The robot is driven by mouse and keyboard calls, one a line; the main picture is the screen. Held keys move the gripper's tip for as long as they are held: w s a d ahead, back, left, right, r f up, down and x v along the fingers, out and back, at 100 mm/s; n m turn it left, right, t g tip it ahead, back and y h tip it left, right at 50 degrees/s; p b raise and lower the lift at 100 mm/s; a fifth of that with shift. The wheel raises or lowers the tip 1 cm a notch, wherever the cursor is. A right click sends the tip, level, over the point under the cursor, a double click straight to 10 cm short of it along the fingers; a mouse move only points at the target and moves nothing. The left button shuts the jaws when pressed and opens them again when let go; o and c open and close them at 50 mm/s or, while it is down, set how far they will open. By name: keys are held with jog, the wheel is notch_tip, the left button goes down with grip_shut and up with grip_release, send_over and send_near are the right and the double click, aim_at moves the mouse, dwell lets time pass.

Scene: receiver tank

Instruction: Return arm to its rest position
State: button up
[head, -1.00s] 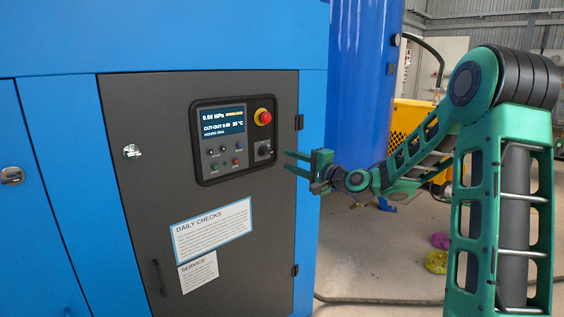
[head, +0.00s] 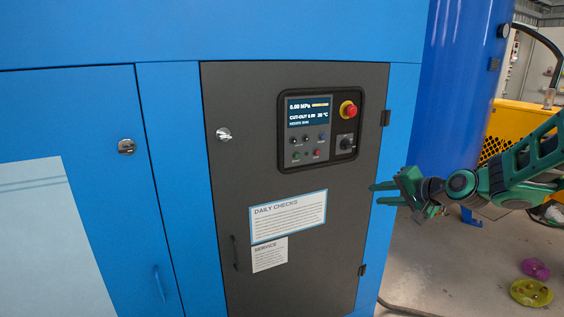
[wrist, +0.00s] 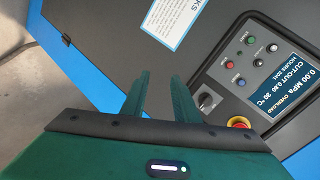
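My gripper (head: 384,194) is green and stands in front of the right edge of the dark cabinet door (head: 230,180), lower right of the control panel (head: 318,130) in the head view. Its two fingers are apart with nothing between them. In the wrist view the open fingers (wrist: 160,98) point toward the door, with the panel (wrist: 262,72) to their right. The panel has a lit screen reading 0.00 MPa, a red emergency button (head: 348,109) on yellow, a black rotary switch (head: 347,142) and several small buttons. My arm reaches in from the right.
A blue cabinet (head: 90,110) surrounds the door. A tall blue tank (head: 450,90) stands behind my gripper, with a yellow machine (head: 505,130) further right. A yellow-green disc (head: 531,292) and a purple one (head: 535,268) lie on the floor. A dark hose (head: 400,309) runs along the floor.

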jog(key=s+d+f+g+h, duration=0.1)
jog(key=s+d+f+g, duration=0.1)
jog(key=s, duration=1.2)
jog(key=s+d+f+n+g+h, duration=0.1)
jog(key=s+d+g, duration=0.4)
jog(key=s, duration=0.9)
jog(key=s+d+f+n+g+h, duration=0.1)
jog(key=s+d+f+g+h, duration=0.1)
jog(key=s, duration=1.2)
jog(key=d+f+g, duration=0.1)
jog(key=g, duration=0.1)
jog(key=shift+s+d+g+h, duration=0.25)
jog(key=shift+s+g+h, duration=0.05)
jog(key=shift+s+h, duration=0.1)
jog(key=shift+w, duration=0.1)
jog(key=shift+w+f, duration=0.3)
jog(key=shift+w, duration=0.3)
